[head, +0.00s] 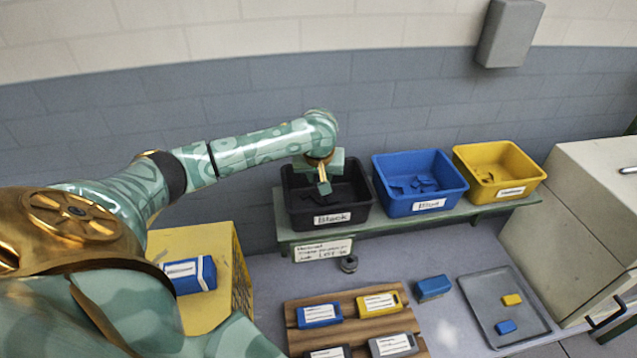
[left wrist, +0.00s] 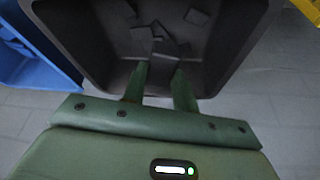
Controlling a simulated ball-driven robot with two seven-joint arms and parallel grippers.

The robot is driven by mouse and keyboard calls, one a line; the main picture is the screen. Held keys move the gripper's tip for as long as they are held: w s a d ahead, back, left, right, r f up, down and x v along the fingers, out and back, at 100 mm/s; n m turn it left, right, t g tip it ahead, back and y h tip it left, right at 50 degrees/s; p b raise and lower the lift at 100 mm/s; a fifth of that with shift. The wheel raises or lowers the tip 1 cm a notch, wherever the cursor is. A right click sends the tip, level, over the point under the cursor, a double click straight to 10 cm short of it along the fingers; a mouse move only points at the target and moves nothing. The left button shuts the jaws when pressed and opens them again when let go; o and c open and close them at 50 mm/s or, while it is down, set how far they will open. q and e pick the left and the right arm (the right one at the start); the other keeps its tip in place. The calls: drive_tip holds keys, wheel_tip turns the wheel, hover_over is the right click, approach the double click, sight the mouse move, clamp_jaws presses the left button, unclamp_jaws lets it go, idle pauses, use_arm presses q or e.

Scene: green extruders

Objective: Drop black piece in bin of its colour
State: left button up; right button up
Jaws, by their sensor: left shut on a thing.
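The black bin (head: 298,213) stands at the left end of a green shelf and has a label reading "Black". My left gripper (head: 324,186) is above this bin, pointing down into it. In the left wrist view, the bin (left wrist: 75,40) opens in front of my left gripper (left wrist: 160,74), and several dark flat pieces (left wrist: 196,17) lie inside. The gripper is shut on a dark piece (left wrist: 162,52) between its fingertips; the piece is hard to tell apart from the dark ones behind it. My right gripper is not in view.
A blue bin (head: 395,205) and a yellow bin (head: 530,182) stand to the right on the shelf (head: 290,236), with pieces inside. Below are a wooden board (head: 345,327) with labelled blocks, a blue block (head: 432,288) and a grey tray (head: 485,290). A yellow stand (head: 237,280) is at left.

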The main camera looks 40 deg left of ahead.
use_arm(q)
drive_tip(key=shift+s+d+r, duration=0.1)
drive_tip(key=shift+d+r, duration=0.05)
drive_tip(key=o, duration=1)
drive_tip(key=shift+o, duration=0.2)
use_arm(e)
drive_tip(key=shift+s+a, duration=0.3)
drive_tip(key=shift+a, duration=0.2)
use_arm(q)
drive_tip(key=shift+r, duration=0.1)
drive_tip(key=p+v, duration=0.4)
drive_tip(key=v, duration=1.2)
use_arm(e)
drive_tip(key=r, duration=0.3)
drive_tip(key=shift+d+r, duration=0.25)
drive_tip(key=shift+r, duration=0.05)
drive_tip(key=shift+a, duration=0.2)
